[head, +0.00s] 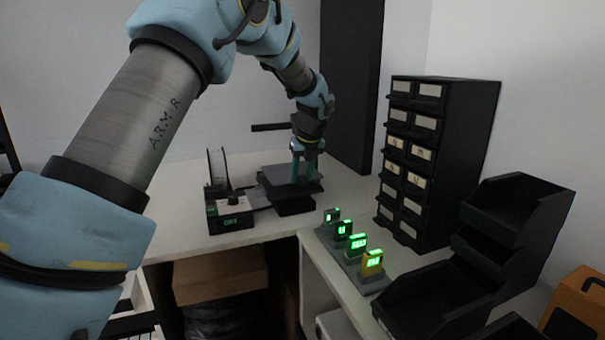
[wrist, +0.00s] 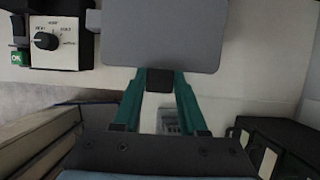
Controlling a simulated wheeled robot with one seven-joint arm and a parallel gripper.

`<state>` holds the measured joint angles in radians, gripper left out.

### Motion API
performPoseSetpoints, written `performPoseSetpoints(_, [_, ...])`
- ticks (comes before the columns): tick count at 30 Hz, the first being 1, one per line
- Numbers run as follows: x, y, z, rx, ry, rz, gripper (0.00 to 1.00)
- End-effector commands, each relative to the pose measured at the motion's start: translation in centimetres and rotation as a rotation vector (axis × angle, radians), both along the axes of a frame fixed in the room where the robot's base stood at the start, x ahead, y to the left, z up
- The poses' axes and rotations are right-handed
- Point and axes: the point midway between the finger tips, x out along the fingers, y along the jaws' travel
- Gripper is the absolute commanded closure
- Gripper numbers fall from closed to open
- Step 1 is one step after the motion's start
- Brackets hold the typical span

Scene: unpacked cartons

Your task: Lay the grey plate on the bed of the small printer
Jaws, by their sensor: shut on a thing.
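The grey plate (wrist: 165,35) is a flat sheet with rounded corners, filling the top middle of the wrist view. In the head view the plate (head: 285,174) is level over the dark bed (head: 293,206) of the small printer (head: 231,213). I cannot tell whether the plate touches the bed, and most of the bed is hidden under it. My gripper (wrist: 160,80) has green fingers shut on a dark tab at the plate's near edge. In the head view my gripper (head: 305,165) points down at the plate's right part.
A spool (head: 218,168) stands behind the printer's control box. Right of it are a row of green-lit displays (head: 351,243), a black drawer cabinet (head: 437,155) and black bins (head: 505,225). A cardboard box (head: 220,273) sits below the table's (head: 185,200) front edge.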

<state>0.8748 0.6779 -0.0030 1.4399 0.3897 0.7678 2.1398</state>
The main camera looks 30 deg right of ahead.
Motion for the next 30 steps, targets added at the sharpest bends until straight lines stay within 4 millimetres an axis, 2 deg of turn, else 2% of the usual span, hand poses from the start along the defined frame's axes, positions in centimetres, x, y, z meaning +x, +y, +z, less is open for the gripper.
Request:
performPoseSetpoints(9, [1.9,-0.2,-2.3,-0.001,-0.001,0.001,1.00])
performPoseSetpoints(30, [2.0,-0.2,-2.0,-0.001,-0.004,0.002,1.00])
